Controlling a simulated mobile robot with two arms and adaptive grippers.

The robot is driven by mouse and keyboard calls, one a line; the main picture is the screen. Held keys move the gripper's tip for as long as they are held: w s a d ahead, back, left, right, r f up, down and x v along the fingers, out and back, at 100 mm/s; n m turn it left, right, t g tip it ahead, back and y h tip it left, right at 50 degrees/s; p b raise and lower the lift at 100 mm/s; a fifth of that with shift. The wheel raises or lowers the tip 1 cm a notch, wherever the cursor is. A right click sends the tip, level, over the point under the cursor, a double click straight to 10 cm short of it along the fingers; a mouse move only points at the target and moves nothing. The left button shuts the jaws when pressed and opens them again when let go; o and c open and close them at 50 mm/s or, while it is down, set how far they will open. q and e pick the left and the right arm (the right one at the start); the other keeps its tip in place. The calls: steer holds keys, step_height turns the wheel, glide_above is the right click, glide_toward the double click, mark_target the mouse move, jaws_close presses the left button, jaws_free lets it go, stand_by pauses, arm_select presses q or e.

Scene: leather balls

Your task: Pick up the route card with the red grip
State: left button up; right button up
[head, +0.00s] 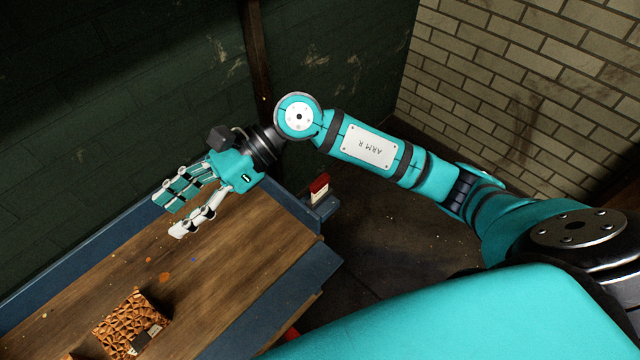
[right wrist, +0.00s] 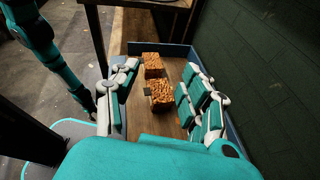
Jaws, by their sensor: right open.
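A small card with a red upper part and a pale lower part (head: 320,187) stands upright at the bench's right end, beside a small blue ledge. I take it to be the route card with the red grip. My right gripper (head: 170,215) is open and empty above the bench, to the left of the card and apart from it. In the right wrist view my right gripper's spread fingers (right wrist: 160,70) frame the bench; the card cannot be made out there. My left gripper cannot be made out in either view.
The wooden bench (head: 220,270) has raised blue edges. A brown patterned block (head: 120,318) with a dark piece on it sits at lower left. The right wrist view shows two such blocks (right wrist: 161,97). A dark post (head: 255,60) and wall stand behind.

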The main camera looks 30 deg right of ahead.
steer(key=w+d+f+n+h, duration=0.2)
steer(key=d+f+h, duration=0.2)
steer(key=d+h, duration=0.1)
steer(key=n+t+h, duration=0.2)
steer(key=h, duration=0.9)
glide_toward(320, 180)
steer(key=f+p, duration=0.1)
steer(key=f, duration=0.1)
steer(key=d+f+p, duration=0.1)
steer(key=f, duration=0.2)
steer(key=shift+s, duration=0.15)
steer(key=shift+w+d+f+p, duration=0.15)
steer(key=shift+f+p, duration=0.2)
steer(key=shift+f, duration=0.55)
steer(key=shift+w+d+f+p, duration=0.1)
steer(key=shift+f+p, duration=0.25)
steer(key=shift+f, duration=0.5)
steer(key=shift+w+d+f+p, duration=0.15)
steer(key=shift+f+p, duration=0.2)
steer(key=shift+f, duration=0.55)
arm_select(q)
steer(key=r, duration=0.2)
steer(key=w+r, duration=0.1)
steer(key=r, duration=0.1)
steer(key=shift+r, duration=0.1)
arm_select(e)
steer(key=shift+a, duration=0.1)
jaws_close()
